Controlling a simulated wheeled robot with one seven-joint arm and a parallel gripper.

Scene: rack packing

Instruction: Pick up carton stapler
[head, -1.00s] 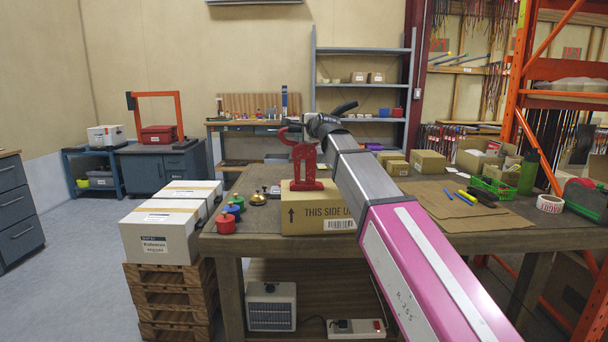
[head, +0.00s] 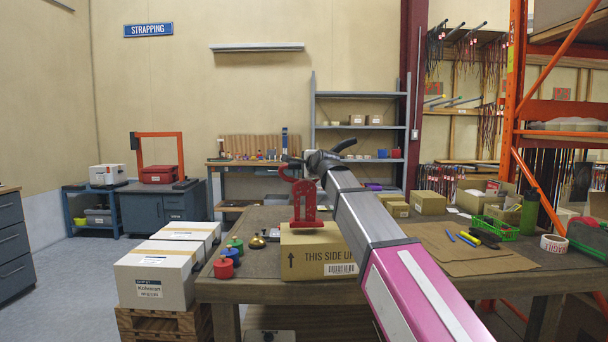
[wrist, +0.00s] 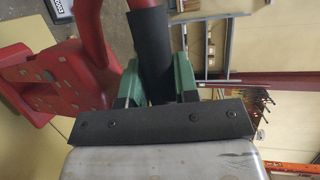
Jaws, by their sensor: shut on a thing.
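The carton stapler (head: 305,200) is red and upright over the cardboard box (head: 318,258) on the workbench. Its base looks just above the box top, though the gap is too small to be certain. My gripper (wrist: 156,85) is shut on the stapler's black handle (wrist: 150,50), with a green finger on either side in the wrist view. The red stapler body (wrist: 65,80) fills the left of that view. In the head view, my gripper (head: 294,160) is at the stapler's top, partly hidden by my arm.
The workbench (head: 262,222) also holds a brass bell (head: 257,242), several coloured round pieces (head: 222,267) left of the box, and flat cardboard (head: 470,250) with pens at right. White cartons (head: 155,272) stand on pallets at left. An orange rack (head: 517,90) rises at right.

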